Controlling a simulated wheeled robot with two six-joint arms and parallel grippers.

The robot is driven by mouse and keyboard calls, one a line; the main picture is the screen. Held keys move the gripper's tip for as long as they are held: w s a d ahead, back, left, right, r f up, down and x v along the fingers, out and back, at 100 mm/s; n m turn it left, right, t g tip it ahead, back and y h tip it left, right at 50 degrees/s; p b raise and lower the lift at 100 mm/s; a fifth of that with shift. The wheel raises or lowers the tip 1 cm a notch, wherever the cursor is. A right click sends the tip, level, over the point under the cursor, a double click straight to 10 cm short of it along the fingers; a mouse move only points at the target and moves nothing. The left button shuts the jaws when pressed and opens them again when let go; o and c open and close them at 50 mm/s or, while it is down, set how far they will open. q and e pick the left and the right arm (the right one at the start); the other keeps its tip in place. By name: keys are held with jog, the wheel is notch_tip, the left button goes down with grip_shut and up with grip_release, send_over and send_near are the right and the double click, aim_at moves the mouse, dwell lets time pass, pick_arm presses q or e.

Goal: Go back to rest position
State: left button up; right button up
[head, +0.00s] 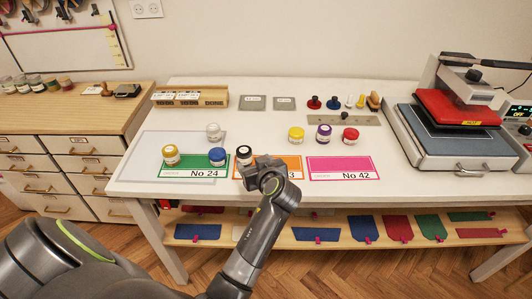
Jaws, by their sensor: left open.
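My left gripper (248,163) reaches over the front of the white table (390,175) from below. It is open, with its tips close to a black-lidded jar (244,151); whether they touch it I cannot tell. A yellow jar (170,154) and a blue jar (217,156) stand at the green card. The pink No 42 card (343,165) is bare. My right gripper is not in view.
A white jar (214,131) stands behind the green card. Yellow (296,134), purple (324,133) and red (350,135) jars stand behind the other cards. A heat press (454,125) fills the right end. A lower shelf (345,230) holds coloured fabric pieces.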

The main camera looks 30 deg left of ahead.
pick_arm(q)
jog(key=s+a+f+m+g+h, duration=0.15)
jog(key=s+f, duration=0.25)
jog(key=s, duration=0.4)
jog(key=s+a+f+m+g+h, duration=0.1)
jog(key=s+f+m+g+h, duration=0.15)
jog(key=s+f, duration=0.45)
jog(key=s+d+r+m+g+h, duration=0.1)
jog(key=s+d+m+h, duration=0.15)
jog(key=s, duration=0.55)
jog(key=s+d+m+h, duration=0.2)
jog(key=s+m, duration=0.1)
jog(key=s, duration=0.6)
notch_tip(320, 180, down, 24)
jog(key=a+f+g, duration=0.1)
jog(key=s+f+g+h, duration=0.1)
jog(key=s+f, duration=1.4)
jog(key=shift+d, duration=0.45)
